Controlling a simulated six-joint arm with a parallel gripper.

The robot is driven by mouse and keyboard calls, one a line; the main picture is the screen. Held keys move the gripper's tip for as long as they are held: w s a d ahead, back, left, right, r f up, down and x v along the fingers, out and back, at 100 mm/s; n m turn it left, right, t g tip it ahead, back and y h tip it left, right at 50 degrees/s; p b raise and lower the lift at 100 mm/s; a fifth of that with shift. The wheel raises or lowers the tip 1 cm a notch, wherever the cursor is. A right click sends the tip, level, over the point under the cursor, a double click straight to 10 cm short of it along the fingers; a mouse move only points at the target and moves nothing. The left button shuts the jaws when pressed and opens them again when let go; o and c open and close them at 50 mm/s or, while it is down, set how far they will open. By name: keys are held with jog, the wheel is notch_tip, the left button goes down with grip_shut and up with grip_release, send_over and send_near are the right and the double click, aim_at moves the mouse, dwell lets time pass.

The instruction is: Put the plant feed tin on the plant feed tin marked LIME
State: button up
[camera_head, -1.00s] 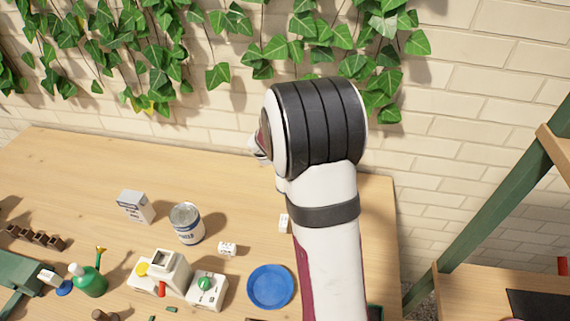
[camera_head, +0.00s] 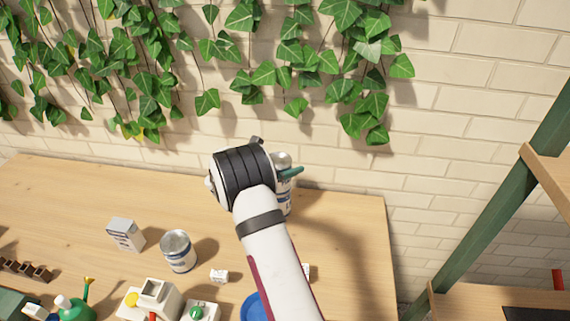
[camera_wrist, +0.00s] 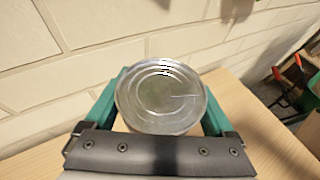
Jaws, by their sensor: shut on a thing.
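My gripper (camera_head: 290,173) is near the back of the bench, partly hidden behind my arm. It is shut on a metal tin (camera_head: 283,160). In the wrist view the tin's round silver lid (camera_wrist: 162,95) fills the space between my green fingers (camera_wrist: 160,108). What lies under the held tin is mostly hidden; whether it rests on something I cannot tell. Another tin (camera_head: 178,252), silver with a pale and blue label, stands upright to the left on the bench. Its lettering is too small to read, so I cannot tell which is marked LIME.
The wooden bench (camera_head: 70,200) has a white carton (camera_head: 125,235), small white blocks (camera_head: 219,276), a blue dish (camera_head: 252,308), a white device (camera_head: 152,298) and a green bottle (camera_head: 76,309). A brick wall (camera_head: 440,150) with ivy stands close behind. The bench's back right is clear.

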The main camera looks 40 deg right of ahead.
jog(key=shift+f, duration=0.1)
jog(key=o, duration=1.5)
jog(key=v, duration=1.2)
jog(key=s+a+r+m+g+y, duration=0.2)
jog(key=s+a+m+y, duration=0.1)
jog(key=s+m, duration=0.55)
jog(key=s+a+r+m+g+y, duration=0.25)
jog(key=s+m, duration=0.25)
jog(key=s, duration=0.6)
jog(key=s+a+f+m+t+y, duration=0.1)
jog(key=s+a+m+y, duration=0.8)
jog(key=s+a+m, duration=0.3)
jog(key=s+a, duration=0.3)
jog(key=a, duration=0.1)
jog(key=shift+a+f+m, duration=0.15)
jog(key=shift+a+m, duration=0.1)
jog(key=shift+m, duration=0.1)
